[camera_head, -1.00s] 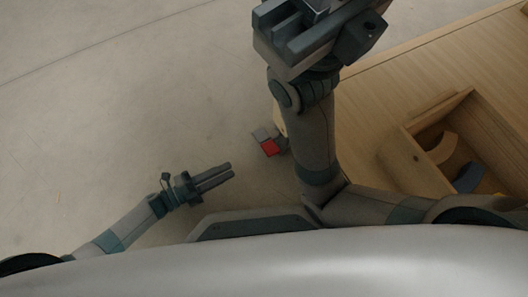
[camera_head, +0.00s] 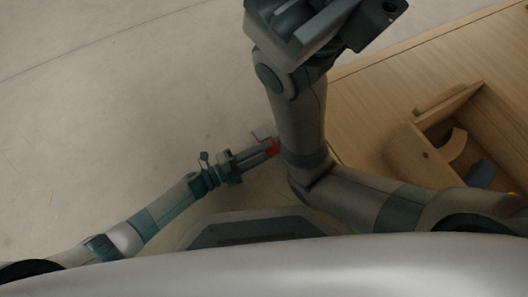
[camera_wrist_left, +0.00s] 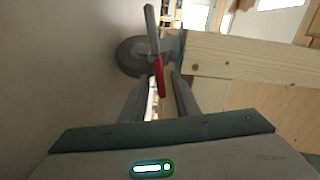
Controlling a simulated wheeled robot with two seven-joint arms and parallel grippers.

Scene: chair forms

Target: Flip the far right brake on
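In the left wrist view the red lever (camera_wrist_left: 159,75) stands beside a dark caster wheel (camera_wrist_left: 131,57) with a grey upright plate (camera_wrist_left: 152,28). My left gripper (camera_head: 268,152) reaches in from the left with its fingertips at the lever. In the wrist view its two fingers (camera_wrist_left: 160,92) are apart, with the red lever between their tips; contact is unclear. My right gripper (camera_head: 310,22) is high at the top, its opening unclear.
The wooden unit (camera_head: 400,95) fills the right side, with an open compartment (camera_head: 440,125) holding a curved wooden piece (camera_head: 452,146) and a blue piece (camera_head: 480,174). Its wooden beam (camera_wrist_left: 235,58) lies right of the wheel. The floor (camera_head: 110,110) at left is clear.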

